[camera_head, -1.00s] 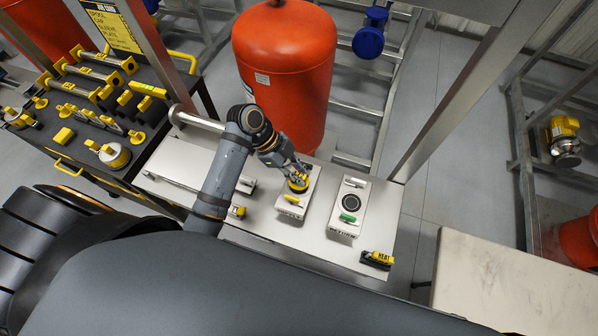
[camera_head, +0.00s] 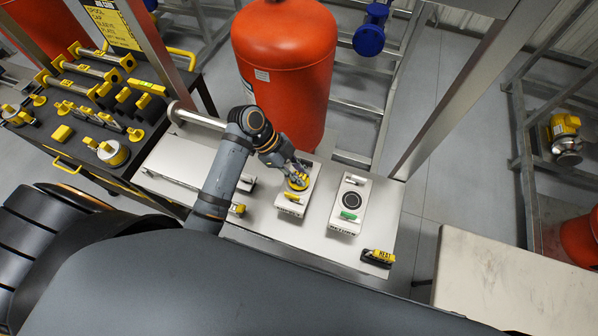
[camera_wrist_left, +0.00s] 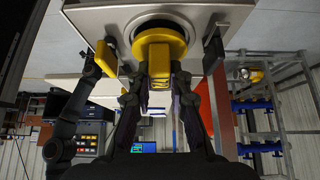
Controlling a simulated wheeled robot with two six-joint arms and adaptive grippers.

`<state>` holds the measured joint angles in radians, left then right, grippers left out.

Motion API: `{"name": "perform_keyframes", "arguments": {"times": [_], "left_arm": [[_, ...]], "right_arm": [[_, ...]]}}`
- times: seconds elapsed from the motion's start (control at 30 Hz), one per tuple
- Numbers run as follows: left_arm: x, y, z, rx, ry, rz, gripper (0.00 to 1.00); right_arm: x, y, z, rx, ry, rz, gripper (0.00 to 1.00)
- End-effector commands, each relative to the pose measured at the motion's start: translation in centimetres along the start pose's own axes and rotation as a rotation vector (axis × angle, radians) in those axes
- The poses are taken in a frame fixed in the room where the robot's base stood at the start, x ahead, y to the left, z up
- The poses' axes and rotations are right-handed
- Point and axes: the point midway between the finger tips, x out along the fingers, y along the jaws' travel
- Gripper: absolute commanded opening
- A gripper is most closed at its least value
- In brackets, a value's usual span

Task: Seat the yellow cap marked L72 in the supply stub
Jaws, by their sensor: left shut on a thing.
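My left gripper (camera_head: 298,178) is shut on a yellow cap (camera_head: 297,184) over the left of two white stub blocks (camera_head: 287,202) on the bench. In the left wrist view, my left gripper (camera_wrist_left: 160,92) has its fingers on either side of the cap's grip tab, and the round yellow cap (camera_wrist_left: 160,42) is at a dark round opening (camera_wrist_left: 163,23) in the block. I cannot tell whether the cap is fully down in the opening. The mark on the cap is not readable. A yellow lever (camera_head: 291,198) lies on this block. My right gripper is not in view.
The right block (camera_head: 346,205) has a bare dark round port (camera_head: 353,201) and a green lever (camera_head: 348,216). A black and yellow tag (camera_head: 378,257) lies at the bench's front right. A large red tank (camera_head: 284,75) stands behind. A tool cart (camera_head: 75,165) is at left.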

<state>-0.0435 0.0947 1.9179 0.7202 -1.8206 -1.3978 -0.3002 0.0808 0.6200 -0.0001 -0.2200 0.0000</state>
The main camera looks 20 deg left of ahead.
Motion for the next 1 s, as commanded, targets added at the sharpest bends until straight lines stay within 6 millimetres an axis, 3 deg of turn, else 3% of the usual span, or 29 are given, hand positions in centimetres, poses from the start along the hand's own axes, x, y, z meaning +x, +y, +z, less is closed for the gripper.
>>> {"name": "perform_keyframes", "arguments": {"times": [0.93,0.97,1.0], "left_arm": [[0.69,-0.01,0.46,0.001,0.001,-0.001,0.0],[0.69,-0.01,0.46,0.001,0.001,-0.001,0.21],[0.69,-0.01,0.46,0.001,0.001,-0.001,0.27]], "right_arm": [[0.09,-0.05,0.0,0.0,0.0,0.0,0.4],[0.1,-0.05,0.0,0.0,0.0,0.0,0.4],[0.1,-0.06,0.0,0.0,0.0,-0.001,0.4]]}}
